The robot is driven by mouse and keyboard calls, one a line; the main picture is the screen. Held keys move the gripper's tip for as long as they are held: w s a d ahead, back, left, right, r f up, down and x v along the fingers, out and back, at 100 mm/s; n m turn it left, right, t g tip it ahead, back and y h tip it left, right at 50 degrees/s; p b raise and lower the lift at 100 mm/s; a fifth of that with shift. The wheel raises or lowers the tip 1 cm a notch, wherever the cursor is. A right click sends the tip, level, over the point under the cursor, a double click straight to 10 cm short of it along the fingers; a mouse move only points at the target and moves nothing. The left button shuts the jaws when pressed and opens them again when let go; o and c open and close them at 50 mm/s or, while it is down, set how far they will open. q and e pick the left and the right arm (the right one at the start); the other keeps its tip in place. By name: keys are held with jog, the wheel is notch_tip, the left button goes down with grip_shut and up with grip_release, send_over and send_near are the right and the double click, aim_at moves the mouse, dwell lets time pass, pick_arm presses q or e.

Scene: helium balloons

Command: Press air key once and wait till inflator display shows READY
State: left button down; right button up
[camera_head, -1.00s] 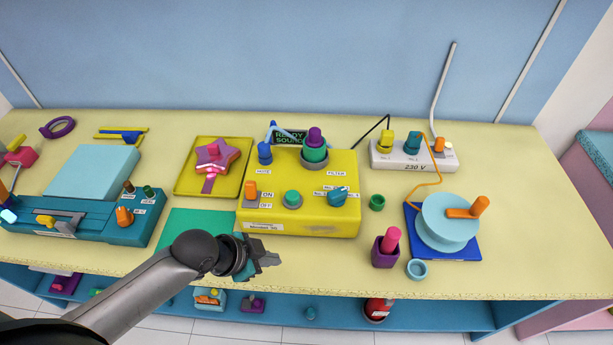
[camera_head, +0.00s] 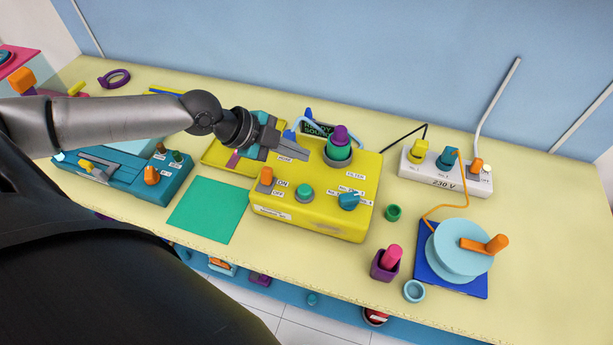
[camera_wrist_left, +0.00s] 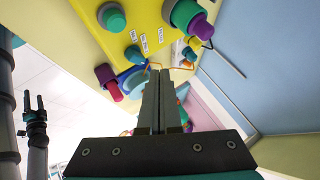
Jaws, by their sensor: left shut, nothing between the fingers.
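The yellow inflator (camera_head: 335,220) stands on the table. Its small dark display (camera_head: 318,129) shows green text that reads like READY over SOUND. A round green button (camera_head: 304,193) sits on its top between the orange ON/OFF switch (camera_head: 266,177) and the blue selector knob (camera_head: 348,201). The green button (camera_wrist_left: 113,18) also shows in the left wrist view. I cannot tell which control is the air key. My left gripper (camera_head: 304,153) is shut and empty, over the inflator's back left, hiding the blue MUTE control. My right gripper (camera_wrist_left: 33,103) is small at the wrist view's left.
A purple-topped green nozzle (camera_head: 339,145) rises near the left fingertips. A white power strip (camera_head: 447,181) and light-blue spool (camera_head: 455,250) stand to the right. A teal device (camera_head: 120,177) stands left. A green mat (camera_head: 208,209) lies clear in front.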

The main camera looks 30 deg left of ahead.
pick_arm(q)
jog(key=b, duration=0.8)
send_near(306, 187)
jog(key=w+d+f, duration=0.1)
jog(key=w+d, duration=0.1)
jog(key=w+d+f, duration=0.1)
jog(key=w, duration=0.1)
jog(key=shift+w+d+f, duration=0.15)
jog(key=shift+d+f, duration=0.15)
jog(key=shift+f, duration=0.05)
jog(key=shift+f, duration=0.1)
dwell(1.1)
jog(key=shift+f, duration=0.3)
jog(key=shift+f+b, duration=0.95)
jog(key=shift+b, duration=0.1)
dwell(0.8)
dwell(0.3)
jog(key=shift+r+p, duration=1.2)
jog(key=shift+r, duration=0.15)
